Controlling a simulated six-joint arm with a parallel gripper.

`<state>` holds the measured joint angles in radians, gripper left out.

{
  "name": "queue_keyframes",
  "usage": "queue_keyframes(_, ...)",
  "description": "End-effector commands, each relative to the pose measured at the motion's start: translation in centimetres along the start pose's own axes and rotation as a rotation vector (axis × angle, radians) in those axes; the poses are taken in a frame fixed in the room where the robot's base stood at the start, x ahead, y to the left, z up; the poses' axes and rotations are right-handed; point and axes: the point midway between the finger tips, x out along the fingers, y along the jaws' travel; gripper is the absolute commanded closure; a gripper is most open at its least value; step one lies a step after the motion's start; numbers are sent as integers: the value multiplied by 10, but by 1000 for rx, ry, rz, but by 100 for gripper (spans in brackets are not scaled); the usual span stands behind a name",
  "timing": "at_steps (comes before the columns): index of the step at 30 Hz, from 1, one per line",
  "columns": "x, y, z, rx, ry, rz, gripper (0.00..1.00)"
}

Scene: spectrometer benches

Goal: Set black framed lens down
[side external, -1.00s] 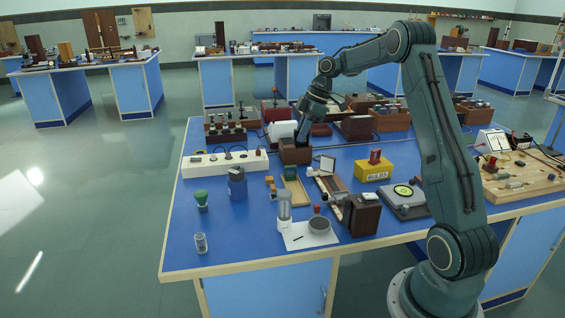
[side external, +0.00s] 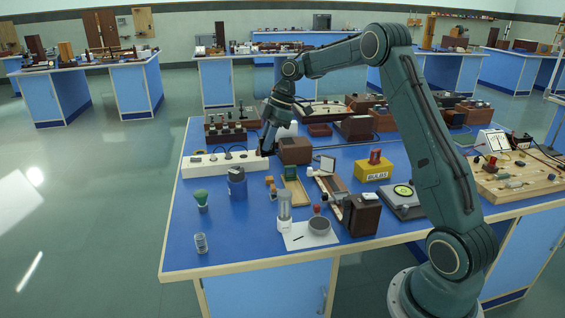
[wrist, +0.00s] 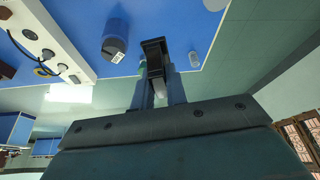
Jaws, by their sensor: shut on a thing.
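My gripper (side external: 266,150) is over the back left of the near blue bench, pointing down, between the white power strip and a brown box. In the wrist view my gripper (wrist: 160,80) is shut on a small black-framed piece, which I take to be the black framed lens (wrist: 154,46). It shows end-on, so its glass cannot be made out. In the side view the lens is a small dark shape at the fingertips, too small to tell whether it touches the bench.
The white power strip (side external: 225,163) lies left of my gripper, and the brown box (side external: 295,151) stands at its right. A dark blue jar (side external: 237,183), a green brush (side external: 201,200) and a clear glass (side external: 201,243) stand in front.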

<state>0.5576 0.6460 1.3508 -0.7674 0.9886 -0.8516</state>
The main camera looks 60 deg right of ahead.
Motion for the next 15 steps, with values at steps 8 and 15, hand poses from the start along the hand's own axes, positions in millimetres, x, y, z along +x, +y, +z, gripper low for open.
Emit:
queue_keyframes(8,33,-22,-76,-130,0,-54,100)
queue_keyframes(15,46,-35,-106,-182,0,-76,100)
